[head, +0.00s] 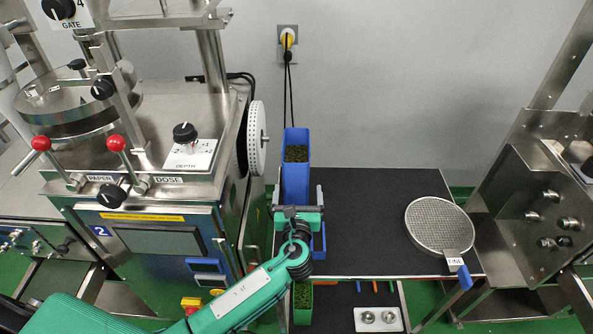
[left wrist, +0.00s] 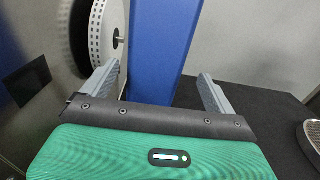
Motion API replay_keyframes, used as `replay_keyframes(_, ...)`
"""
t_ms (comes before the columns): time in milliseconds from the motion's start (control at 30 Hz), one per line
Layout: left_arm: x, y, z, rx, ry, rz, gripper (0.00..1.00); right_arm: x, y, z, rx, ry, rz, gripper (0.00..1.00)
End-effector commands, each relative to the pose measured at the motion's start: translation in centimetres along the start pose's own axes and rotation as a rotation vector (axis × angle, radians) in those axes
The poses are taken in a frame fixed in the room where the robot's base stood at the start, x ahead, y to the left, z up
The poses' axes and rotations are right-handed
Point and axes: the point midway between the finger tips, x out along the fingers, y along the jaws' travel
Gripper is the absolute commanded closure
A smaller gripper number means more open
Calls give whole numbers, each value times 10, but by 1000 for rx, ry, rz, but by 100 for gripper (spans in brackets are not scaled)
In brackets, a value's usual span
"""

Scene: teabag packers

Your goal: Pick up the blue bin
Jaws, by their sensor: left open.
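The tall blue bin (head: 296,180) stands upright at the left end of the black table and has dark green leaf material in its open top. My left gripper (head: 298,191) is at its near side, fingers pointing at it, one on each side. The bin's lower part is hidden by the gripper. Another blue piece (head: 320,240) shows just right of my wrist. My right gripper is not in view.
A steel machine with a white perforated wheel (head: 257,138) stands close left of the bin. A round sieve (head: 440,226) lies at the right of the black table (head: 370,205), whose middle is clear. A green bin (head: 303,303) is below the table top. A wall is behind.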

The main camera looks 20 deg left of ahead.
Motion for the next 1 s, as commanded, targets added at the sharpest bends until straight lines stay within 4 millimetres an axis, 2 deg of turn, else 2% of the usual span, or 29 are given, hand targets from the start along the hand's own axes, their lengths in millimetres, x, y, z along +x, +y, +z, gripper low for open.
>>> replay_keyframes(167, 12, 2, 2, 0, 0, 0, 9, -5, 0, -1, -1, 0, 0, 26)
replay_keyframes(433, 50, 6, 1, -1, 0, 0, 9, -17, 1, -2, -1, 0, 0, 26)
replay_keyframes(767, 56, 6, -1, -2, 1, 0, 9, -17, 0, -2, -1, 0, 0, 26)
replay_keyframes(1000, 56, 6, -1, -2, 1, 0, 56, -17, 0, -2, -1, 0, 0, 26)
